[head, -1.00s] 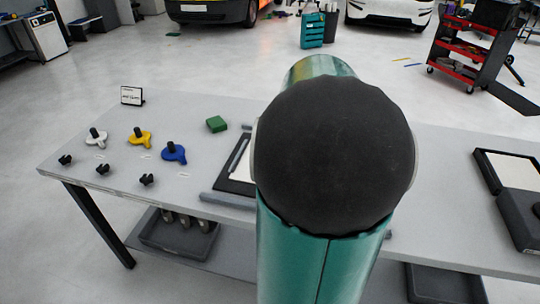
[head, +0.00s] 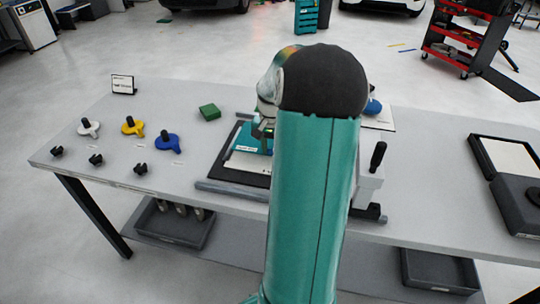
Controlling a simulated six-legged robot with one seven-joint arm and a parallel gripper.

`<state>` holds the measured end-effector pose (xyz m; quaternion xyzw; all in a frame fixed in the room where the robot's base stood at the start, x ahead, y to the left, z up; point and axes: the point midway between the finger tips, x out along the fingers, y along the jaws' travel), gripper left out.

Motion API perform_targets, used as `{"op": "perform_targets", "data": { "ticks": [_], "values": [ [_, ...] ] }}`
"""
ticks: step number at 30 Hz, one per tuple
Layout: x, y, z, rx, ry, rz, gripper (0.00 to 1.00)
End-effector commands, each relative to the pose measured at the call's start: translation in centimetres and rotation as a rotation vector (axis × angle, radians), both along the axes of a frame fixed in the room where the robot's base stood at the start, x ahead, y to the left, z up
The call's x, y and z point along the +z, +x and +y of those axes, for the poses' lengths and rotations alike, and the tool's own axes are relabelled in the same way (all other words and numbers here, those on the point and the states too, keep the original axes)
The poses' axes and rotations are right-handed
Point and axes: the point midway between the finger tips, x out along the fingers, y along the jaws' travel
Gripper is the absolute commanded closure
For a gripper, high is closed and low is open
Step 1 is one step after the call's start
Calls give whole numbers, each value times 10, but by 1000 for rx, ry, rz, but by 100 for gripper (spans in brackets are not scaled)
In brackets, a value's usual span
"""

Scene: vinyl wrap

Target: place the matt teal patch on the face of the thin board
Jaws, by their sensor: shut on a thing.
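The teal patch (head: 252,137) shows as a small teal piece with a white label strip, just left of my arm. It is over the pale thin board (head: 243,163), which lies in a black frame (head: 222,172) on the table. My gripper (head: 264,130) points down at the patch and is shut on it. My teal arm hides the right part of the patch, the board and the frame. I cannot tell whether the patch touches the board's face.
A green block (head: 209,112) lies behind the frame. White, yellow and blue knobbed pieces (head: 168,142) and several small black knobs stand at the left. A black upright handle (head: 377,156) and a blue round knob (head: 373,106) are right of my arm. An open black case (head: 478,165) lies far right.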

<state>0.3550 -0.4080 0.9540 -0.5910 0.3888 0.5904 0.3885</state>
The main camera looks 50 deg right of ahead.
Motion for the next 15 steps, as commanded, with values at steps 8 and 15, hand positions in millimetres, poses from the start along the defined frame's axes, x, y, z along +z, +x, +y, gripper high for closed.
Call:
{"op": "perform_targets", "data": {
  "ticks": [8, 15],
  "values": [
    [-26, 9, -6, -2, 2, 2, 100],
    [-41, 9, -6, -1, -2, -1, 100]
  ]
}}
